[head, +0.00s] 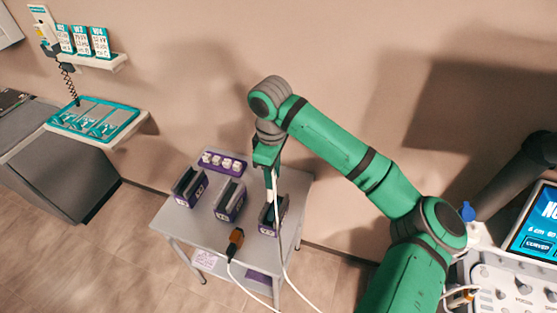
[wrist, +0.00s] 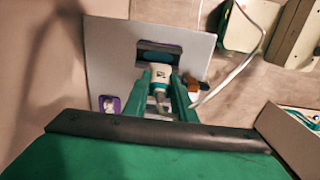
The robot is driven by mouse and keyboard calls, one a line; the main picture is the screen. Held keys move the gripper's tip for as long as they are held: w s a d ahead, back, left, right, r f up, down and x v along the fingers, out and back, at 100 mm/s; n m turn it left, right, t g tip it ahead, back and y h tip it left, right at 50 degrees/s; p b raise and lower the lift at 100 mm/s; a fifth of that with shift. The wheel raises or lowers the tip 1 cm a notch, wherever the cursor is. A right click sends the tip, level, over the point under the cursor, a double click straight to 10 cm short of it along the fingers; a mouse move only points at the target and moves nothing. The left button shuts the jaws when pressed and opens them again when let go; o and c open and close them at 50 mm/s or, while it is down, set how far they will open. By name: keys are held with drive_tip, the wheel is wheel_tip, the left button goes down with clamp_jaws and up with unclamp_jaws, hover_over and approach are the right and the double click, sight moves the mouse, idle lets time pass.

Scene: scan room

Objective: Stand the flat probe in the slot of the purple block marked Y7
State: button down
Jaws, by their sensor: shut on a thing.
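My gripper (head: 270,172) points down above the rightmost block (head: 267,220) on the grey cart. It is shut on a pale probe (wrist: 160,73) with a white cable, held between the green fingers. In the wrist view the probe's end is close to a purple-edged block with a dark slot (wrist: 158,48). I cannot tell whether the tip is inside the slot. Two similar blocks, a middle one (head: 229,201) and a left one (head: 188,187), stand on the cart. Their labels are too small to read, so I cannot tell which is Y7.
An orange and black probe (head: 236,239) with its own cable is at the cart's front edge. A purple rack with white pieces (head: 224,162) stands at the back of the cart (head: 180,220). A console (head: 505,285) is at right; a teal tray (head: 95,120) is at left.

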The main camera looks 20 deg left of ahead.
sight(274, 192)
drive_tip(key=shift+w+f, duration=0.15)
drive_tip(key=shift+w, duration=0.1)
drive_tip(key=shift+f, duration=3.85)
drive_tip(key=shift+f, duration=0.4)
drive_tip(key=c, duration=1.4)
unclamp_jaws()
wheel_tip(274, 192, up, 11)
drive_tip(key=shift+f, duration=0.1)
drive_tip(key=shift+d, duration=0.1)
